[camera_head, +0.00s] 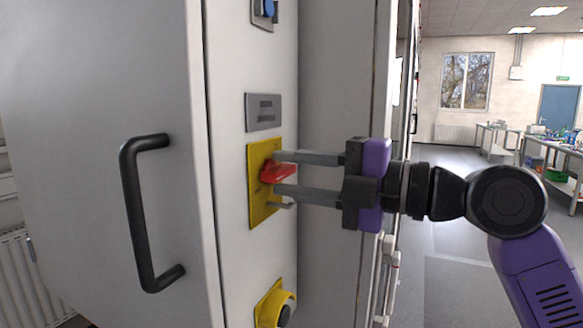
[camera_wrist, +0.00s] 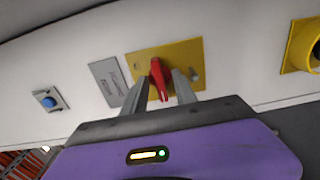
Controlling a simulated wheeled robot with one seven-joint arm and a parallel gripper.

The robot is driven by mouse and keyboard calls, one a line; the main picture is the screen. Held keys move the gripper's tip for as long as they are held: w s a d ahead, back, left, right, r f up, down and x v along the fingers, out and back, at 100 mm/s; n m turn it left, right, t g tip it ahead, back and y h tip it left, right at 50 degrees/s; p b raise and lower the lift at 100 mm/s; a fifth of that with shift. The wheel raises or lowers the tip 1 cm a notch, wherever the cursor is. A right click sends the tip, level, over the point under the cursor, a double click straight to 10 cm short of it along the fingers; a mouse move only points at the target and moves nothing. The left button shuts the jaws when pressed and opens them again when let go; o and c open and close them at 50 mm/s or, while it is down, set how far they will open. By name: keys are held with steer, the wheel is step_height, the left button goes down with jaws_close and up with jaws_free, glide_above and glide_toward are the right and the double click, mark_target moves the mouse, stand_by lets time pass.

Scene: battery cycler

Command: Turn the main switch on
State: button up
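The main switch is a red rotary handle (camera_head: 277,172) on a yellow plate (camera_head: 262,213) on the narrow front face of the grey cabinet. My gripper (camera_head: 281,178) reaches in from the right, with one finger above and one below the red handle. In the wrist view, the handle (camera_wrist: 158,78) stands between the two fingers, with a visible gap on both sides. The gripper (camera_wrist: 157,91) is open around the handle and I see no clear contact. The yellow plate (camera_wrist: 194,51) is partly covered by the fingers.
A grey label plate (camera_head: 263,112) and a blue button (camera_head: 268,8) sit above the switch. A yellow-collared knob (camera_head: 274,304) is below. A black door handle (camera_head: 134,212) sticks out at left. Open floor (camera_head: 455,240) and benches lie to the right.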

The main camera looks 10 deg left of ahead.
steer(key=shift+a, duration=0.1)
jaws_close()
